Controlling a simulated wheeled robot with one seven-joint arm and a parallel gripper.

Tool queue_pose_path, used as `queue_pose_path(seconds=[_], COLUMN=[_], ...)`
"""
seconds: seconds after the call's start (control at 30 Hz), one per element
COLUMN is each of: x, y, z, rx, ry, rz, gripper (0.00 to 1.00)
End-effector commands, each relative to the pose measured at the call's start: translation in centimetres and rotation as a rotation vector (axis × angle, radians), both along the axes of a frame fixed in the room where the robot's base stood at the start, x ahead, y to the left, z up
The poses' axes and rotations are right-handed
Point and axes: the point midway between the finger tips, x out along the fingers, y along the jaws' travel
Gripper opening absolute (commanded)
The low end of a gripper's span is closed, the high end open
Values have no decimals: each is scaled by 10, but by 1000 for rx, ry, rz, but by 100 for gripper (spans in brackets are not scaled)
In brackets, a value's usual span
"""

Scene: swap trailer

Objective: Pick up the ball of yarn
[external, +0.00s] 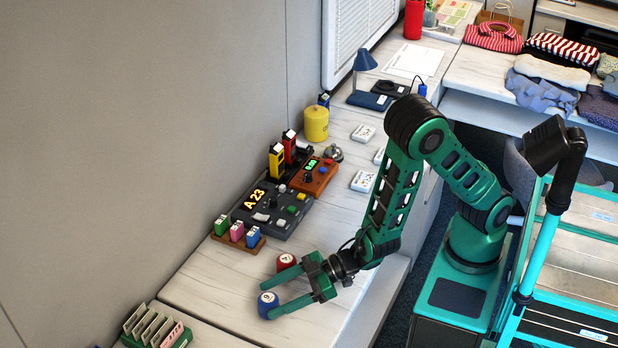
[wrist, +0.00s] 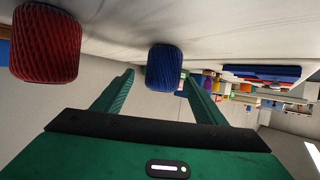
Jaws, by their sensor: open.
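A blue ball of yarn (external: 268,300) and a red ball of yarn (external: 286,262) stand on the pale counter, each with a round white label on top in the external view. My gripper (external: 278,293) is low over the counter, open, with its fingers pointing left toward the blue ball. In the wrist view the blue ball (wrist: 164,69) shows between the fingertips of my gripper (wrist: 159,77), and the red ball (wrist: 46,44) is off to the left, outside the fingers. I cannot tell whether a finger touches the blue ball.
A rack of coloured cartridges (external: 238,235) and a dark control console (external: 272,208) stand behind the balls. A green holder with cards (external: 156,326) is at the front left. The counter (external: 215,285) left of the balls is clear. The wall runs along the left.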

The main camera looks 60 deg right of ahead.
Motion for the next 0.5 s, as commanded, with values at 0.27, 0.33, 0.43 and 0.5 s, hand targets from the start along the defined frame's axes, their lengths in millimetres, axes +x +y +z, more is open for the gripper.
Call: queue_pose_path(seconds=[0.27, 0.33, 0.43, 0.5], x=[21, 28, 36, 41], y=[17, 23, 31, 36], z=[-12, -16, -21, -23], rx=[0, -1, 0, 0], ry=[0, 0, -1, 0], rz=[-2, -2, -1, -1], gripper=[65, 65, 65, 65])
